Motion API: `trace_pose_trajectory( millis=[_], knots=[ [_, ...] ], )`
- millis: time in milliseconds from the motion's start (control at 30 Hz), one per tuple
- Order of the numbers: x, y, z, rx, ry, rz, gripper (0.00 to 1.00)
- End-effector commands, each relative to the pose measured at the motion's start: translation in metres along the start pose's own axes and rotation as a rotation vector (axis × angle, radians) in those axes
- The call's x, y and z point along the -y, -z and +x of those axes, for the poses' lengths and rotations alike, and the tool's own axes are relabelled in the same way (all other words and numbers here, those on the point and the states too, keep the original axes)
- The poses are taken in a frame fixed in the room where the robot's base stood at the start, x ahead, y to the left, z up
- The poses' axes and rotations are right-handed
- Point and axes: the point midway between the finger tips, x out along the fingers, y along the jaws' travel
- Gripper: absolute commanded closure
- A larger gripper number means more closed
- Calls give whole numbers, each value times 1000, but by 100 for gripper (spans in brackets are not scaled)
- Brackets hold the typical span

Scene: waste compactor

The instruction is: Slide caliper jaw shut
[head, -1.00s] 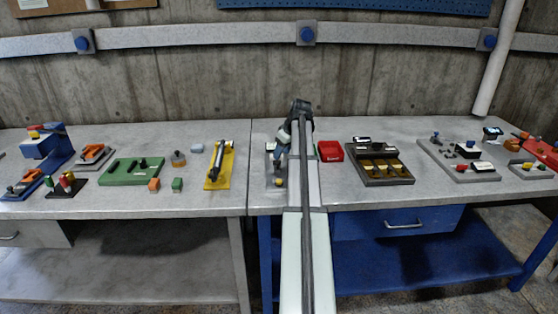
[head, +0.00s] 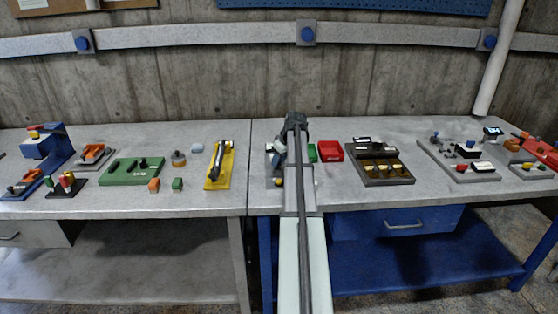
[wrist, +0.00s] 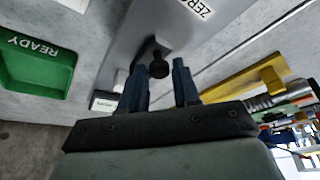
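My gripper (wrist: 158,84) is in the wrist view with its two blue fingers apart. A small dark round knob (wrist: 158,68) shows in the gap between the fingertips; I cannot tell whether they touch it. The knob stands at a grey plate (wrist: 185,28) marked "ZER…", which seems to be the caliper fixture. In the head view a grey fixture (head: 270,182) lies just left of my arm and is mostly hidden by it. The caliper's jaw cannot be made out clearly.
A green tray (wrist: 38,68) marked READY lies left in the wrist view, and a red tray (head: 330,151) right of my arm in the head view. A yellow plate (head: 213,182) with a dark cylinder stands to the left. A dark block fixture (head: 397,180) stands further right.

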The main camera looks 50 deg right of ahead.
Motion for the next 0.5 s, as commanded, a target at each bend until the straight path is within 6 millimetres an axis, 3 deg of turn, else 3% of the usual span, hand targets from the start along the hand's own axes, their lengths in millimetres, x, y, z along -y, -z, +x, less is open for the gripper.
trace_pose_trajectory(
  millis=[300, 500],
  knots=[
    [0, 0, 0, 0, 0, 0, 100],
    [-4, 4, 1, 0, 0, 0, 100]
  ],
)
